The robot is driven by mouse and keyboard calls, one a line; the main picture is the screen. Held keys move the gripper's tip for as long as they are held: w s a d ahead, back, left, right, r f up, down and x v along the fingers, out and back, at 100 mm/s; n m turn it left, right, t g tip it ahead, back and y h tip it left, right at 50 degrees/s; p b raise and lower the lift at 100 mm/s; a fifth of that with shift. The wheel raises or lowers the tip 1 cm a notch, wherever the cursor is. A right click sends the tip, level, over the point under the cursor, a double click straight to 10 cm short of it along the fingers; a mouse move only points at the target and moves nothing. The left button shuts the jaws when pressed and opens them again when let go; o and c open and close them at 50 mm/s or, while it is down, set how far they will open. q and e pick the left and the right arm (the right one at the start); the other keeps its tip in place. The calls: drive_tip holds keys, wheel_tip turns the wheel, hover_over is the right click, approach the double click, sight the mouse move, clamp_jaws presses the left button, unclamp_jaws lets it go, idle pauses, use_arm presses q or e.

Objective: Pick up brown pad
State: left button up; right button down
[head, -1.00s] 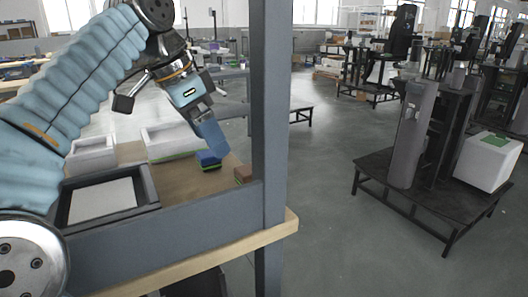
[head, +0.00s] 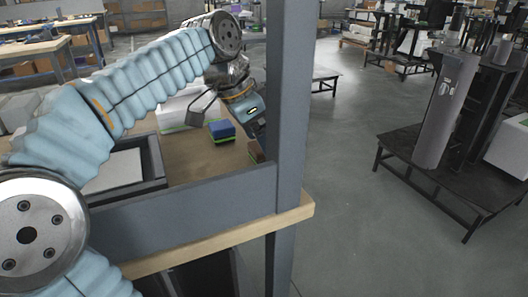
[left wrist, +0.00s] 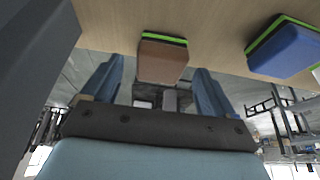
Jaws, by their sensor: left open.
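The brown pad (left wrist: 162,58) has a green and black layered edge and sits on the wooden table top in the left wrist view. In the head view only a small part of the brown pad (head: 256,151) shows beside the grey post. My left gripper (left wrist: 158,76) is open, with one finger on each side of the brown pad and gaps to both. In the head view my left gripper (head: 261,126) is above the pad, its tips partly hidden by the post. I cannot tell its exact height. My right gripper is not in view.
A blue pad (head: 222,130) with a green edge lies left of the brown pad. A grey upright post (head: 288,100) and a low grey rail (head: 200,198) border the table. A white bin (head: 180,108) and a grey-framed tray (head: 152,158) stand further left.

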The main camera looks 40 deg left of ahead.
use_arm(q)
drive_tip(key=shift+x, duration=1.25)
drive_tip(key=c, duration=1)
drive_tip(key=shift+c, duration=0.2)
drive_tip(key=shift+r, duration=0.1)
